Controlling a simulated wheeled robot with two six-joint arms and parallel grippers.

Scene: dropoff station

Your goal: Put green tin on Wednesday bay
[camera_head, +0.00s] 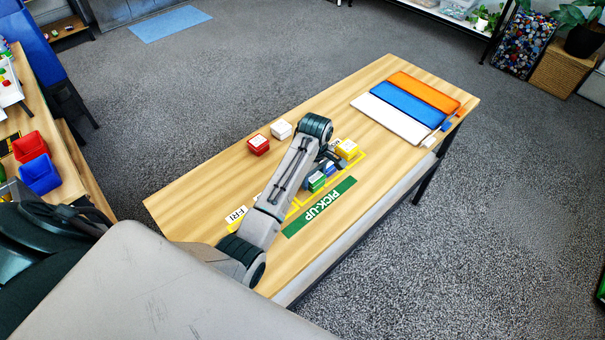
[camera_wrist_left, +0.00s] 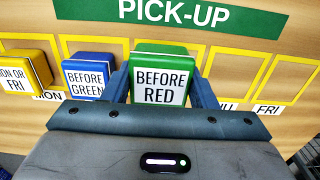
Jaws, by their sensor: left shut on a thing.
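The green tin (camera_wrist_left: 161,78), labelled "BEFORE RED", is upright between the two fingers of my left gripper (camera_wrist_left: 160,88), which is shut on it. In the head view the green tin (camera_head: 317,182) shows by the green PICK-UP strip, partly behind my left gripper (camera_head: 324,172). The tin is over the third yellow-outlined bay (camera_wrist_left: 203,52), between the blue tin's bay and the THU bay. This bay's own label is hidden. I cannot tell whether the tin touches the table. My right gripper is not in view.
The blue tin (camera_wrist_left: 88,76), "BEFORE GREEN", stands close left of the green one, with the yellow tin (camera_wrist_left: 25,73) beyond. THU and FRI bays (camera_wrist_left: 288,80) are empty. A red tin (camera_head: 258,145) and a white tin (camera_head: 281,129) stand across the table. Coloured mats (camera_head: 390,117) lie at the far end.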

